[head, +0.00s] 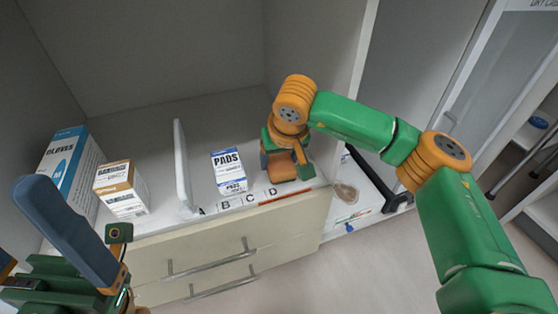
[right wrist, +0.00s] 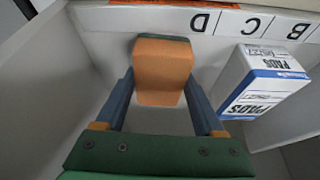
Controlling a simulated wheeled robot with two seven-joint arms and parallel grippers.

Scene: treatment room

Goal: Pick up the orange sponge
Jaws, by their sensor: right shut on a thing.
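The orange sponge (right wrist: 163,68), an orange block with a dark green face at its far end, is between the two blue fingers of my right gripper (right wrist: 160,95) in the right wrist view. The fingers press on its two sides. In the head view the right gripper (head: 286,168) is low in the cabinet, right of the PADS box, and the sponge (head: 281,172) shows partly behind it. I cannot tell whether the sponge still touches the shelf. My left gripper (head: 32,222) is at the lower left, open and empty, partly out of frame.
The PADS box (head: 228,172) stands just left of the right gripper, behind the A B C D labels. A white upright divider (head: 183,165), a brown-white box (head: 121,190) and a gloves box (head: 72,165) are further left. The cabinet's side wall (head: 345,90) is close on the right.

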